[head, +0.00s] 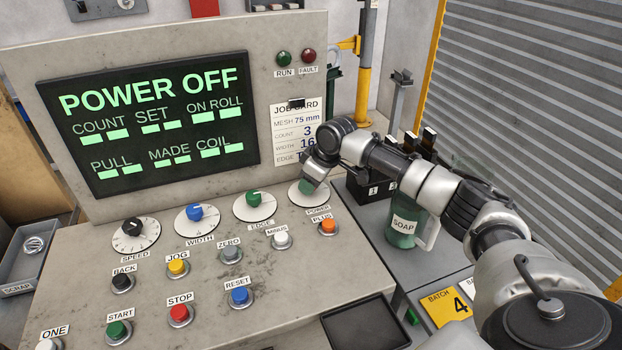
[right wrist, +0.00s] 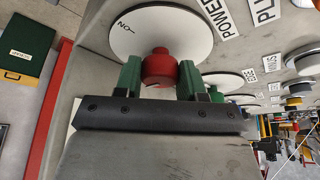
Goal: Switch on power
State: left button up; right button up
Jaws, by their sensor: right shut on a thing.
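The power knob (right wrist: 161,68) is red and sits on a round white dial (right wrist: 190,30) in the right wrist view. An upside-down ON mark shows on that dial. In the head view the white power dial (head: 298,198) is at the right end of the dial row, above the POWER label. My right gripper (right wrist: 160,78) is shut on the knob, one green finger on each side. In the head view its fingers (head: 314,182) hide the knob. The knob's pointer cannot be made out. The screen (head: 150,122) reads POWER OFF. My left gripper is not in view.
The edge knob (head: 254,198) stands left of the power dial. The plus button (head: 327,227) and minus button (head: 282,240) sit just below. The job card (head: 297,135) is behind my gripper.

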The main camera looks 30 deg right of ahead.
jog(key=m+h+p, duration=0.1)
jog(key=m+p, duration=0.2)
jog(key=p, duration=0.1)
jog(key=m+h+p, duration=0.1)
jog(key=m+p, duration=0.2)
jog(key=p, duration=0.2)
jog(key=m+h+p, duration=0.1)
jog(key=m+p, duration=0.3)
jog(key=shift+a+r+h+p, duration=0.25)
jog(key=shift+r+h+p, duration=0.05)
jog(key=shift+h+p, duration=0.1)
jog(key=m+h+p, duration=0.1)
jog(key=m+p, duration=0.1)
jog(key=m, duration=0.1)
jog(key=shift+a+f+m, duration=0.1)
jog(key=shift+m, duration=0.2)
jog(key=shift+w+f+m+g+h+p, duration=0.1)
jog(key=shift+m+g+h+p, duration=0.2)
jog(key=shift+m, duration=0.65)
jog(key=shift+w+m+g+h+p, duration=0.1)
jog(key=shift+m+g+h+p, duration=0.15)
jog(key=shift+m, duration=0.7)
jog(key=o, duration=0.9)
jog(key=shift+s, duration=0.1)
jog(key=shift+g, duration=0.25)
jog(key=b+v, duration=0.1)
jog(key=v, duration=0.9)
jog(key=shift+s+a+r+b, duration=0.1)
jog(key=shift+a+r+b, duration=0.05)
jog(key=shift+r+b, duration=0.15)
